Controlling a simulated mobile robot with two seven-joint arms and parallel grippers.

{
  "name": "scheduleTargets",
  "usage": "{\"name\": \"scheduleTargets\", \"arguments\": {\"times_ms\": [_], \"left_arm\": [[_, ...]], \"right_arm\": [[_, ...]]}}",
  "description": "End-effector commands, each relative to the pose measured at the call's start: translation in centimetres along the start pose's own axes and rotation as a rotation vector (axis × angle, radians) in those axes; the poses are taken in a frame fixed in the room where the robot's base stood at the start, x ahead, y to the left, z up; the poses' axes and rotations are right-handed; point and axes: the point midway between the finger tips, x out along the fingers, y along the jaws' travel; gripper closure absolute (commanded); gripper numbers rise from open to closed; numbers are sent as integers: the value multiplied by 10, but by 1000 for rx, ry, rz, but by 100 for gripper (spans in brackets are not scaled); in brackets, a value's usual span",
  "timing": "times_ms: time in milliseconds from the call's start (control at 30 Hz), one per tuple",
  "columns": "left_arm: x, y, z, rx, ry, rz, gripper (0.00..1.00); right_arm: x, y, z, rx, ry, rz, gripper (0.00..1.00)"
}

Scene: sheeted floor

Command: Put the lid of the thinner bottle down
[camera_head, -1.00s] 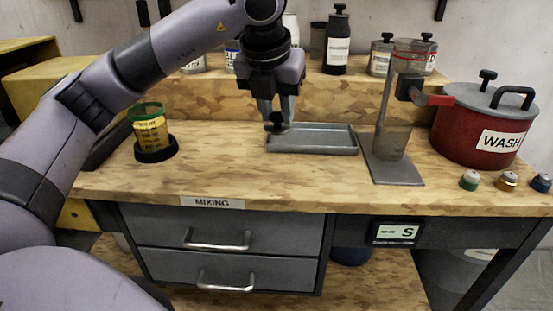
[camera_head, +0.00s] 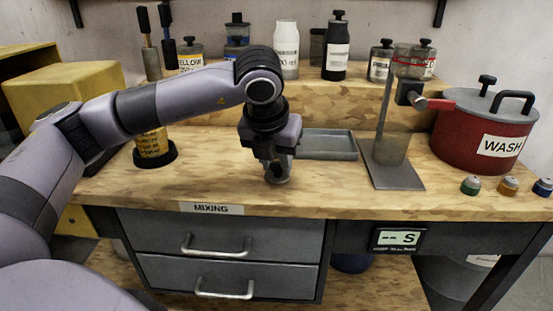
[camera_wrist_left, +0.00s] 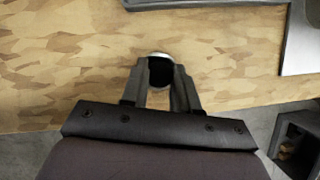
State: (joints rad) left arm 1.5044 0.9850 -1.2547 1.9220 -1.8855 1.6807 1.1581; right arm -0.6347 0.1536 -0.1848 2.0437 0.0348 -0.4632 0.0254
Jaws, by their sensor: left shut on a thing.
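My left gripper (camera_head: 277,176) is low over the front part of the wooden worktop, just left of the grey tray. Its fingers are shut on a small black lid (camera_wrist_left: 160,70), seen between the fingertips in the left wrist view with a pale rim. In the head view the fingers mostly hide the lid. I cannot tell whether it touches the wood. A white bottle (camera_head: 286,48) with a label too small to read stands on the back shelf and shows no black stopper. A black bottle (camera_head: 337,48) beside it has its stopper on. My right gripper is not in view.
The grey tray (camera_head: 326,156) lies behind and right of the gripper. A metal stand (camera_head: 396,177) with a clear beaker, a red WASH pot (camera_head: 478,138) and small paint pots (camera_head: 507,186) are farther right. A yellow can (camera_head: 152,146) stands left. Wood around the gripper is clear.

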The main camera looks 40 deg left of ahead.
Motion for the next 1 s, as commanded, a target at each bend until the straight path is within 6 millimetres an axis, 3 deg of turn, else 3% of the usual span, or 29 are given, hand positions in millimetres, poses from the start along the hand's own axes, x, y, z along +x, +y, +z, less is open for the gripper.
{"name": "scheduleTargets", "arguments": {"times_ms": [67,100,167,600,1000], "left_arm": [[4,0,-2,0,1,0,99],[3,0,-1,0,1,0,64],[2,0,-1,0,1,0,45],[-6,0,1,0,-1,-1,45],[-89,-1,2,1,-5,-3,45]], "right_arm": [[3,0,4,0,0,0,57],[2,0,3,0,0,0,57],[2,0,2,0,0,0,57],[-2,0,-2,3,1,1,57],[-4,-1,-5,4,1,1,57]]}}
